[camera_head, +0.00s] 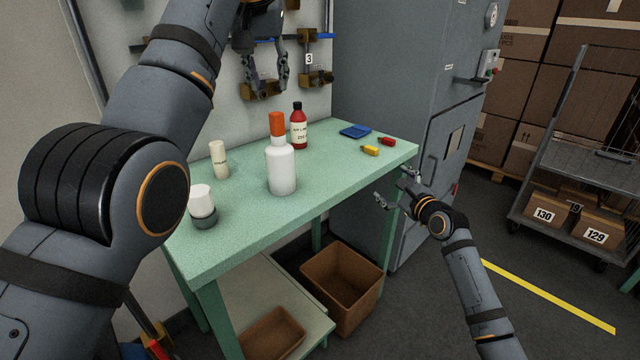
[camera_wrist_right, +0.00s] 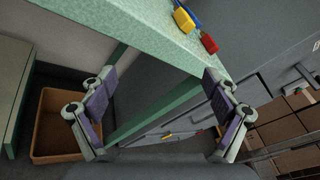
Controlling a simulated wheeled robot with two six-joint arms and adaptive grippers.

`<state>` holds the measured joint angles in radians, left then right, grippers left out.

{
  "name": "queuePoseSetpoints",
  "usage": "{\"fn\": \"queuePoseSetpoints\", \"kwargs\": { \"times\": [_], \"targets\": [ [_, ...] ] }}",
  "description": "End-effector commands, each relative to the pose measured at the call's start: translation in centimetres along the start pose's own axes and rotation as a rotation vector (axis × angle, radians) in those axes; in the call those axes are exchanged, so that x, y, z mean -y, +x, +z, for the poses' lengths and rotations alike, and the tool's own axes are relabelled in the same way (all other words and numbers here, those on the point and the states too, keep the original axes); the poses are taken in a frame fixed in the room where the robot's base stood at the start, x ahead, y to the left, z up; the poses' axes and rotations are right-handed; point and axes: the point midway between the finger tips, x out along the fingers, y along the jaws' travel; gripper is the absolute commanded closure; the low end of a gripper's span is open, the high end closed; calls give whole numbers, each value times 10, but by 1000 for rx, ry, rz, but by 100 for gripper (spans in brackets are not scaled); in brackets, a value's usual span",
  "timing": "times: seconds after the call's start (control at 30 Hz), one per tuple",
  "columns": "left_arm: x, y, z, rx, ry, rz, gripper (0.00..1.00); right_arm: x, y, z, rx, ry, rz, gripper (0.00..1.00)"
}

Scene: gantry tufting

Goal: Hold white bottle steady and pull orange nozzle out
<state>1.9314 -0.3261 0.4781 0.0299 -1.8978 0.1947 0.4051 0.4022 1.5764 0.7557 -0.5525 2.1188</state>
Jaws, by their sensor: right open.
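The white bottle (camera_head: 281,172) stands upright on the green table (camera_head: 240,240). The orange nozzle (camera_head: 277,126) sits on top of it. My left gripper (camera_head: 267,90) hangs above and behind the bottle in the head view, fingers pointing down and apart, touching neither bottle nor nozzle. My right gripper (camera_head: 392,187) is open and empty beyond the table's right end, well away from the bottle. In the right wrist view its fingers (camera_wrist_right: 160,85) are spread wide with nothing between them; the bottle is out of that view.
A red bottle (camera_head: 298,130) stands close behind the white one. A cream bottle (camera_head: 219,160) and a white-capped jar (camera_head: 203,206) stand to the left. A blue tray (camera_head: 355,131), a yellow item (camera_head: 370,150) and a red item (camera_head: 387,141) lie at right. A grey cabinet (camera_head: 400,90) adjoins the table.

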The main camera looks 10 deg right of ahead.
Motion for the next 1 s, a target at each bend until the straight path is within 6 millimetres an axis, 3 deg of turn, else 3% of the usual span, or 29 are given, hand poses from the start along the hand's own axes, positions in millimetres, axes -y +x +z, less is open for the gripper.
{"fn": "queuePoseSetpoints", "kwargs": {
  "times": [0.03, 0.1, 0.17, 0.2, 0.3, 0.4, 0.53, 0.73, 0.87, 1.0],
  "targets": [
    [0, 0, 0, 0, 0, 0, 62, 18, -1, 32, 60, 96, -12, 12],
    [0, 0, 0, 0, 0, 0, 62, 26, -5, 80, 153, 279, 29, 12],
    [0, 0, 0, 0, 0, 0, 62, 1, -9, 114, 207, 420, 138, 12],
    [0, 0, 0, 0, 0, 0, 62, -22, -12, 128, 226, 477, 217, 12],
    [0, 0, 0, 0, 0, 0, 62, -69, -23, 158, 267, 559, 387, 12],
    [0, 0, 0, 0, 0, 0, 62, -103, -37, 181, 305, 601, 515, 12],
    [0, 0, 0, 0, 0, 0, 62, -125, -50, 199, 339, 625, 609, 12],
    [0, 0, 0, 0, 0, 0, 62, -132, -54, 205, 351, 630, 639, 12],
    [0, 0, 0, 0, 0, 0, 62, -136, -46, 210, 352, 633, 638, 12],
    [0, 0, 0, 0, 0, 0, 62, -147, -26, 223, 353, 634, 638, 12]
  ]
}}
